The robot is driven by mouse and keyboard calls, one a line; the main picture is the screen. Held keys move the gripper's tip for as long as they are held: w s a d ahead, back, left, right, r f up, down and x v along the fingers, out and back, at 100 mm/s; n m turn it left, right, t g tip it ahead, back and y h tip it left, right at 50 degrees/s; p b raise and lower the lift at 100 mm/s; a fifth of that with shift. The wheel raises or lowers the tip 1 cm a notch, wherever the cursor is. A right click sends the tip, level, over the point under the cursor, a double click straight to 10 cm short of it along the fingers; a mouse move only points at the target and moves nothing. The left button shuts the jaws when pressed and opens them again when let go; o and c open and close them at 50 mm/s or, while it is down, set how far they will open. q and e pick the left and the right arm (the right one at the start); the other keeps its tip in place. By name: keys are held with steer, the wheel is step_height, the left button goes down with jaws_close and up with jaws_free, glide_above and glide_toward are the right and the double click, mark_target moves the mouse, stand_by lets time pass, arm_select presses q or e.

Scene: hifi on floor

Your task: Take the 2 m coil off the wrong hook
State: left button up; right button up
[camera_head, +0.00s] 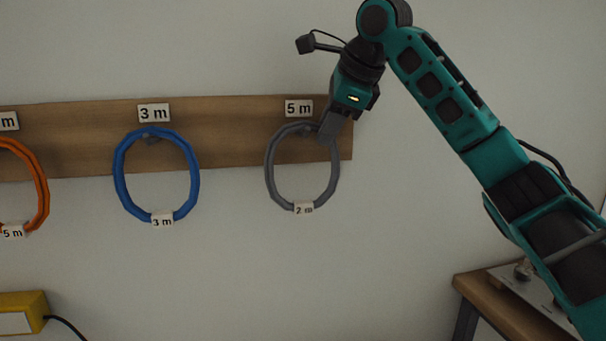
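The grey coil (271,178) tagged "2 m" hangs on the hook under the "5 m" label (299,108), at the right end of the wooden board (225,125). My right gripper (328,130) reaches down from the upper right, its fingers at the coil's upper right part. I cannot tell whether the fingers are shut on the coil or only beside it. The hook itself is small and partly hidden behind the top of the coil. My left gripper is not in view.
A blue coil (119,180) tagged "3 m" hangs under the "3 m" label. An orange coil (42,185) tagged "5 m" is cut by the left edge. A yellow box (35,305) with a cable sits lower left; a wooden table (480,290) stands lower right.

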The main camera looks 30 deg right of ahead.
jaws_close()
steer(key=shift+r, duration=0.15)
